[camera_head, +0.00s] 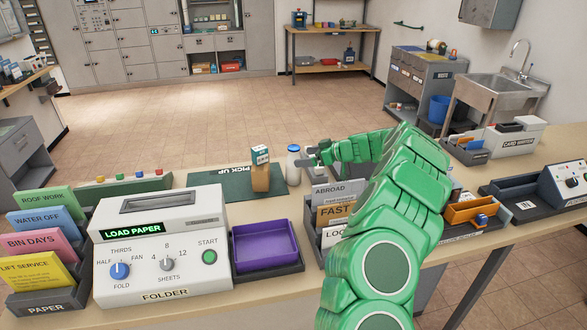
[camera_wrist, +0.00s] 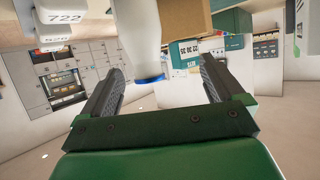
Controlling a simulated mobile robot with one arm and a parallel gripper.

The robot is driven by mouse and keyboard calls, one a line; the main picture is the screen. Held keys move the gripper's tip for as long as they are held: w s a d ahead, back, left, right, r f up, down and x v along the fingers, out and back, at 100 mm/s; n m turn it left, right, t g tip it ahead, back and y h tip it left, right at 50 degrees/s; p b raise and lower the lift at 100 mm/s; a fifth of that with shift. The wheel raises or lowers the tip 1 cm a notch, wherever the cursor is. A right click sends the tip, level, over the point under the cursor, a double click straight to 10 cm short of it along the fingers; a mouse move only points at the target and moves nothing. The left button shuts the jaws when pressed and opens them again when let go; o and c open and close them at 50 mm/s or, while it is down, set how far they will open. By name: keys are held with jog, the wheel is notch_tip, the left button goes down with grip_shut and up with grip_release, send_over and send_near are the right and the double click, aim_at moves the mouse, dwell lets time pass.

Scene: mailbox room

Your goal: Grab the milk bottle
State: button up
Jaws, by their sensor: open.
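The milk bottle (camera_head: 293,167) is white with a blue cap and stands upright at the right end of the dark green PICK UP mat (camera_head: 213,180). My gripper (camera_head: 313,156) is just to the right of it in the head view, at the end of my green arm. In the wrist view, the scene is upside down. The bottle (camera_wrist: 142,40) shows with its cap downward, in the gap between my two open fingers (camera_wrist: 160,72). The fingers look apart from it, with nothing held. How far it lies beyond the fingertips is hard to tell.
A letter sorter (camera_head: 330,205) stands in front, with a purple tray (camera_head: 265,245) and a folder machine (camera_head: 160,245) to the left. The counter behind the mat is narrow.

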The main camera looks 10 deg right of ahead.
aim_at(293, 165)
jog(key=shift+t, duration=0.3)
jog(key=shift+w+a+f, duration=0.65)
jog(key=shift+w+f, duration=0.35)
jog(key=shift+f, duration=0.15)
jog(key=shift+w+a+f, duration=0.7)
jog(key=shift+w+f, duration=0.3)
jog(key=shift+f, duration=0.1)
jog(key=shift+w+a+f, duration=0.65)
jog(key=shift+w+f, duration=0.35)
jog(key=shift+f, duration=0.15)
jog(key=shift+c, duration=0.2)
jog(key=c, duration=1.5)
